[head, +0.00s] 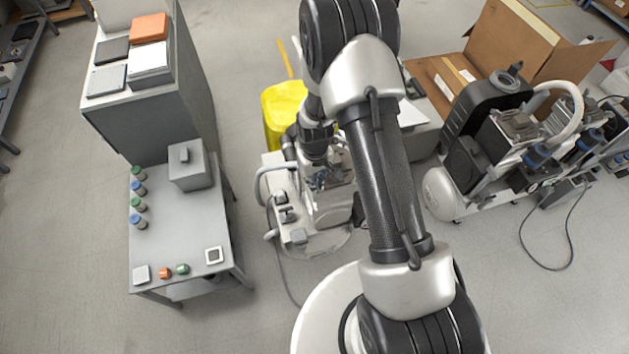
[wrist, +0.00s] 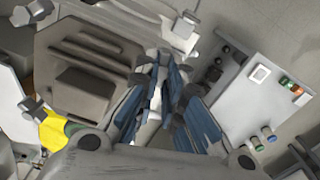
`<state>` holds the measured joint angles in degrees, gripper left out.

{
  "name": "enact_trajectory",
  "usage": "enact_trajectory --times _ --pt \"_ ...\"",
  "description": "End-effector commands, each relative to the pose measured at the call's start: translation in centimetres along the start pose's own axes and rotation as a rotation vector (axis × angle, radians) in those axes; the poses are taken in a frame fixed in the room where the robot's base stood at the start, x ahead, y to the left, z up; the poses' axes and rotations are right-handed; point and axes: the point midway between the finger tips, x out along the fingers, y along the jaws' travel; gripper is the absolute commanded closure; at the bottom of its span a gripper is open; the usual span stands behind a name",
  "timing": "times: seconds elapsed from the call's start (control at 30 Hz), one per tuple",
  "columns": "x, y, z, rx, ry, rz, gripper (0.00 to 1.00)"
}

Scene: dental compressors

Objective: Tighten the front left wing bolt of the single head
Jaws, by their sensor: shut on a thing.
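The single head compressor (head: 335,208) stands on the floor below my arm. Its grey head cover (wrist: 85,60), a ribbed plate with cut corners, fills the upper left of the wrist view. My gripper (wrist: 163,68) points down at the edge of this cover, its blue-grey fingers close together and shut on the front left wing bolt. The bolt is mostly hidden between the fingers, so its seating cannot be seen. Other grey wing-like knobs show at the cover's left side (wrist: 32,106) and top left (wrist: 36,10). In the head view my gripper (head: 325,180) is small and partly hidden by my arm.
A grey table (head: 175,235) with a box, several coloured-cap jars and small buttons stands left. A yellow bin (head: 283,108) is behind the compressor. Another compressor (head: 490,140) and an open cardboard box (head: 530,45) stand right. Floor between table and compressor is free.

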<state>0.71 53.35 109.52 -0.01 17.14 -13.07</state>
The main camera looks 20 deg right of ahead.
Motion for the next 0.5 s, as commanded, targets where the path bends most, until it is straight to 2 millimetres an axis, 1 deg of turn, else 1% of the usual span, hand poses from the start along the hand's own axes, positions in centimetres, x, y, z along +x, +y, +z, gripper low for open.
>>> enact_trajectory --times 0.5 --pt "-0.03 0.34 0.03 0.489 0.001 0.000 1.00"
